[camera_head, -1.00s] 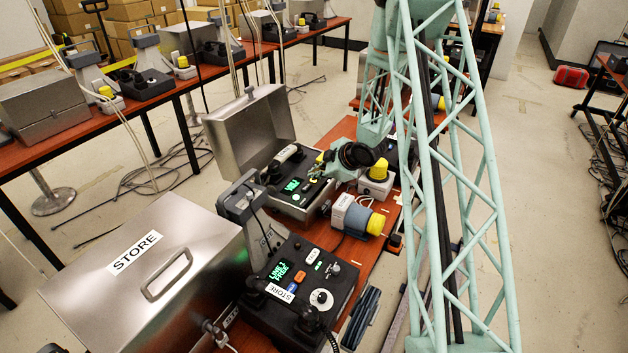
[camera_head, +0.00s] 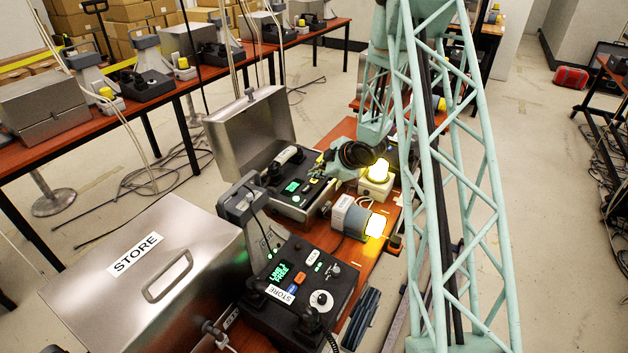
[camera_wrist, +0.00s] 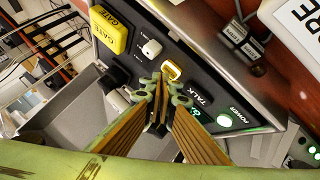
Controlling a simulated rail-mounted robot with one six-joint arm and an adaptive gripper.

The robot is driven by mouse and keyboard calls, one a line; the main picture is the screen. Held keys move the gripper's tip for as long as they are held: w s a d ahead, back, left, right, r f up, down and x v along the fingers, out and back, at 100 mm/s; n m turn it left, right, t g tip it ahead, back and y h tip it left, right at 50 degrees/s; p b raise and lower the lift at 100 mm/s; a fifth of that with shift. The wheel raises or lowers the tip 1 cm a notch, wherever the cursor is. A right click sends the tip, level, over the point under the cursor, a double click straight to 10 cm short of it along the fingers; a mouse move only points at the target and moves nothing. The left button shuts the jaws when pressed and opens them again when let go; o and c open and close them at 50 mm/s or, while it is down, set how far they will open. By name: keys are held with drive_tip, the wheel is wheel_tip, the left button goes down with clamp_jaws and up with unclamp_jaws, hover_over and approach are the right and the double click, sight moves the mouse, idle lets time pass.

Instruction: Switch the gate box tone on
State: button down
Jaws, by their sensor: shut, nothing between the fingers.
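The gate box (camera_head: 297,208) is an open metal case with a black panel, a green screen and its lid raised behind. In the wrist view, its panel (camera_wrist: 200,98) carries a yellow GATE label (camera_wrist: 110,29), a white switch (camera_wrist: 152,48), a yellow-framed switch (camera_wrist: 171,69) near the word TALK, and a green-lit POWER button (camera_wrist: 224,120). My gripper (camera_wrist: 164,92) is shut and empty, its tips over the panel just beside the yellow-framed switch; I cannot tell whether they touch. The head view shows my gripper (camera_head: 318,166) above the gate box's right part. The tone marking is not readable.
A STORE phone (camera_head: 298,272) and closed STORE metal box (camera_head: 150,270) stand in front. A lit yellow lamp (camera_head: 377,171) and a lit horn-like unit (camera_head: 352,217) stand right of the gate box. The raised lid (camera_head: 250,132) stands behind it.

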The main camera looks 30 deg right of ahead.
sight(315, 180)
drive_tip(key=shift+r, duration=0.1)
drive_tip(key=shift+r+p, duration=1.85)
drive_tip(key=shift+r, duration=1.1)
